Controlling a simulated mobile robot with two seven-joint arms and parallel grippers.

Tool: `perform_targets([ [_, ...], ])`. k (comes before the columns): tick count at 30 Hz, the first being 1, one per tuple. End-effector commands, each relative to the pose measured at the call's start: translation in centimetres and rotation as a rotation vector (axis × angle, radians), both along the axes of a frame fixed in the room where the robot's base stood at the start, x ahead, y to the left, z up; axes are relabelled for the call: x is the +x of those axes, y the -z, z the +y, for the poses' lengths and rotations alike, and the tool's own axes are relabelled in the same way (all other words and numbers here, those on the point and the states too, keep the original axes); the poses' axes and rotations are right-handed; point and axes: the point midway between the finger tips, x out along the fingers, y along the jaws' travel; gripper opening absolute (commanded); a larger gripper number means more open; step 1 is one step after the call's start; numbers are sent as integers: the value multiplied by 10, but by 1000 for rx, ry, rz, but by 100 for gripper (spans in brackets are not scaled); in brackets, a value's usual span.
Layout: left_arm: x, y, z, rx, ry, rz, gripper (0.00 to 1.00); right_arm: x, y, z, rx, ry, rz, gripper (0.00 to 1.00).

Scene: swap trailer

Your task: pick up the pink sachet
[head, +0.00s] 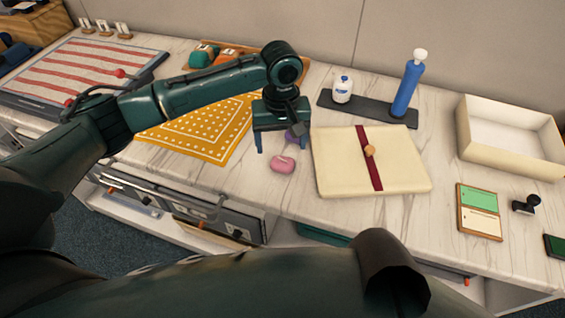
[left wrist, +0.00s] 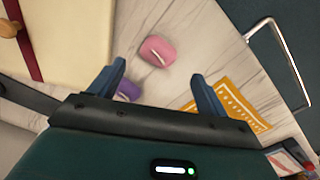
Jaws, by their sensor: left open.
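The pink sachet (head: 282,164) lies on the marble-look counter, between the yellow dotted cloth and the cream folded cloth. It also shows in the left wrist view (left wrist: 157,50), beyond the fingertips and roughly between them. A purple sachet (head: 296,136) lies just behind it, partly hidden by my gripper; it shows near one finger in the left wrist view (left wrist: 128,91). My left gripper (head: 283,149) is open and empty, its blue fingers pointing down above the counter beside the sachets. My right gripper is not in view.
The cream folded cloth (head: 340,165) with a dark red band lies right of the sachets. The yellow dotted cloth (head: 205,132) lies left. A blue bottle (head: 408,85) and white bottle (head: 342,89) stand on a dark tray behind. The counter's front edge is near, with drawer handles below.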

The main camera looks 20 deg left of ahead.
Motion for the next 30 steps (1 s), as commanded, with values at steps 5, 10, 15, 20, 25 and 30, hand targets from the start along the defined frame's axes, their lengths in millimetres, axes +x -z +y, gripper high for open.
perform_targets([
  [5, 0, 13, 0, 1, 1, -1, 77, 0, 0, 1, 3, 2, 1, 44],
  [10, -2, 34, -3, 1, 2, 2, 77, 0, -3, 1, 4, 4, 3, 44],
  [15, -2, 58, -4, 1, 3, 0, 77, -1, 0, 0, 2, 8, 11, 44],
  [20, -2, 65, -3, 0, 4, -1, 77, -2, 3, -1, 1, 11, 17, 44],
  [25, -2, 64, -3, 0, 4, -1, 76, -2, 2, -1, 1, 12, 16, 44],
  [30, -2, 64, -3, -1, 4, -1, 62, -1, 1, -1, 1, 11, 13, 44],
])
